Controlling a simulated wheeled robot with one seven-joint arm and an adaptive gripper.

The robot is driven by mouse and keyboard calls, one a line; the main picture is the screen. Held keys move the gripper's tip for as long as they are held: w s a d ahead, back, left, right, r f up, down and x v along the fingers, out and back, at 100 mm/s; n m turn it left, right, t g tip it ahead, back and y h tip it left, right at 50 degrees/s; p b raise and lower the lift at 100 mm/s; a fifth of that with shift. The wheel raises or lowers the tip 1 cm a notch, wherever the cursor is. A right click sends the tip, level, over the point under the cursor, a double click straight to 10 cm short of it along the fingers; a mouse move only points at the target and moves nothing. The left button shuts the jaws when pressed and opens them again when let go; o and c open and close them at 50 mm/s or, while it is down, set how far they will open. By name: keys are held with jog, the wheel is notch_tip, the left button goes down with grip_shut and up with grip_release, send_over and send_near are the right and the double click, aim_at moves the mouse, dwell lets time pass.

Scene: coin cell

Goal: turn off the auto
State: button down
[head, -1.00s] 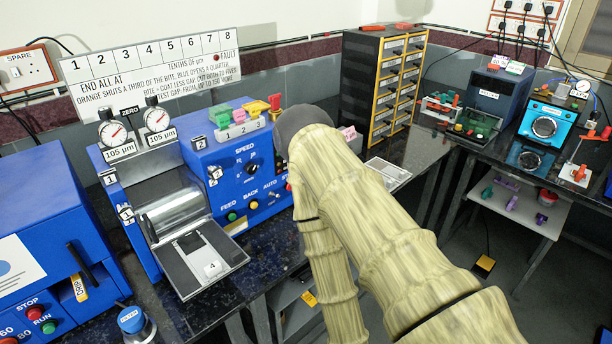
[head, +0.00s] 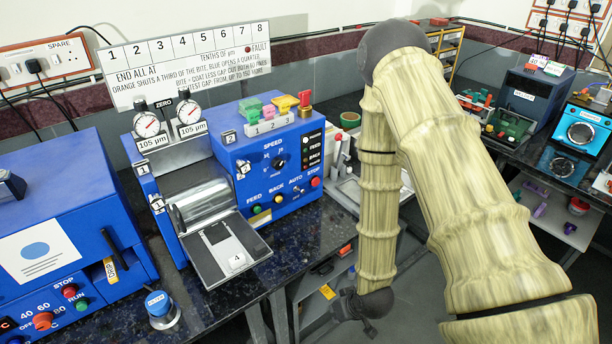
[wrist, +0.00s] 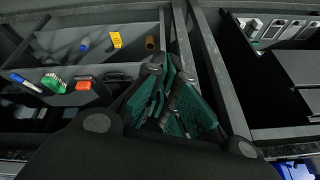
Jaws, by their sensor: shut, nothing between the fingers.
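The AUTO switch (head: 297,189) is a small lever on the front of the blue roller machine (head: 232,160), between the BACK button (head: 278,198) and the red STOP button (head: 315,182). Its lever position is too small to tell. My gripper hangs low at the end of my forearm, right of and below the machine's front, well apart from the switch; its dark end (head: 368,312) shows in the head view, fingers unclear. In the wrist view my gripper (wrist: 178,125) has its green-padded fingers together with nothing held. The switch is not seen in the wrist view.
My arm covers part of the bench right of the machine. A blue box with RUN and STOP buttons (head: 60,230) stands left; a blue-capped FILTER jar (head: 160,308) is at the front.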

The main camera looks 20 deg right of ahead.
jog(key=w+d+r+t+y+p, duration=0.1)
jog(key=w+r+t+p, duration=0.15)
jog(key=w+r, duration=1)
jog(key=n+t+y+p, duration=0.1)
jog(key=n+t+y, duration=0.1)
jog(key=t, duration=0.2)
send_near(300, 190)
notch_tip(300, 190, up, 4)
jog(key=s+d, duration=0.1)
jog(key=shift+d, duration=0.2)
jog(key=shift+p+x, duration=1.75)
jog(key=shift+x, duration=3.3)
jog(key=shift+f+t+b, duration=0.2)
jog(key=shift+t+b, duration=0.05)
jog(key=shift+b, duration=0.3)
jog(key=shift+s+d, duration=0.1)
